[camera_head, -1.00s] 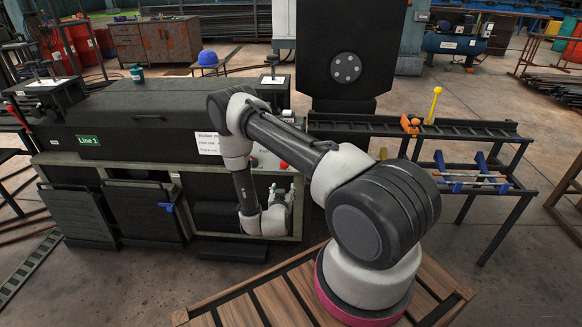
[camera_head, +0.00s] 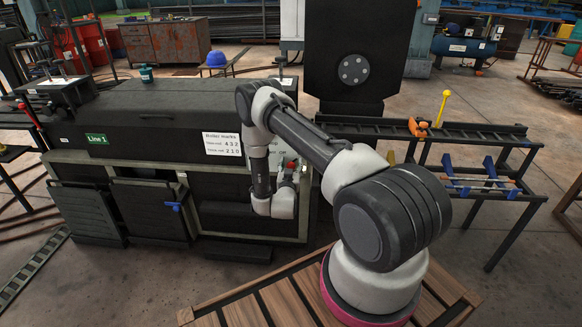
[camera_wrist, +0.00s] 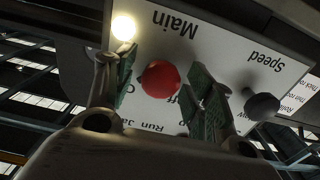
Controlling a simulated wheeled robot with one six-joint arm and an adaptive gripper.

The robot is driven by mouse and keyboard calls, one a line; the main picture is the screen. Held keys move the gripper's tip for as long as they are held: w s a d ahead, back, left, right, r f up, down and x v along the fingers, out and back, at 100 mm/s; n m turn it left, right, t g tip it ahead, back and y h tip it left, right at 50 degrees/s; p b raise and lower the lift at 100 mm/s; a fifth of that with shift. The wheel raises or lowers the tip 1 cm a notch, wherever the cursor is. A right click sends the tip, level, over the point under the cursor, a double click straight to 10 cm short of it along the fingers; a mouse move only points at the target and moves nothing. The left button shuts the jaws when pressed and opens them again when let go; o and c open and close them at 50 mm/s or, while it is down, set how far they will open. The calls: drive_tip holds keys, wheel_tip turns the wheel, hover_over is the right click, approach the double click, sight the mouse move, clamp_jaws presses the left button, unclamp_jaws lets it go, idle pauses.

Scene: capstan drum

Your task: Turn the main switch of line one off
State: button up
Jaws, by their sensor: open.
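The line one machine, with its green "Line 1" sign (camera_head: 96,138), stands at the left in the head view. In the wrist view its white control panel (camera_wrist: 215,35) appears upside down, lettered "Main" and "Speed". The red main switch knob (camera_wrist: 161,80) lies between the fingers of my open gripper (camera_wrist: 162,70), one finger to each side. I cannot tell whether either finger touches it. Part of the lettering around the knob is hidden by the fingers. In the head view my gripper (camera_head: 288,175) is at the panel, partly hidden by my arm.
A lit white lamp (camera_wrist: 123,27) sits left of the red knob and a dark speed knob (camera_wrist: 262,105) right of it, close to the fingers. A boiler marks sheet (camera_head: 222,144) is on the machine front. A rail bench (camera_head: 470,130) stands at the right.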

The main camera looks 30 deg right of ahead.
drive_tip(key=c, duration=1)
drive_tip(key=shift+n, duration=0.3)
drive_tip(key=n, duration=0.3)
drive_tip(key=shift+n, duration=0.3)
drive_tip(key=n, duration=0.4)
drive_tip(key=shift+a+f+n, duration=0.1)
drive_tip(key=shift+n, duration=0.2)
drive_tip(key=n, duration=0.4)
drive_tip(key=shift+n, duration=0.3)
drive_tip(key=shift+f+n, duration=0.15)
drive_tip(key=shift+n, duration=2.05)
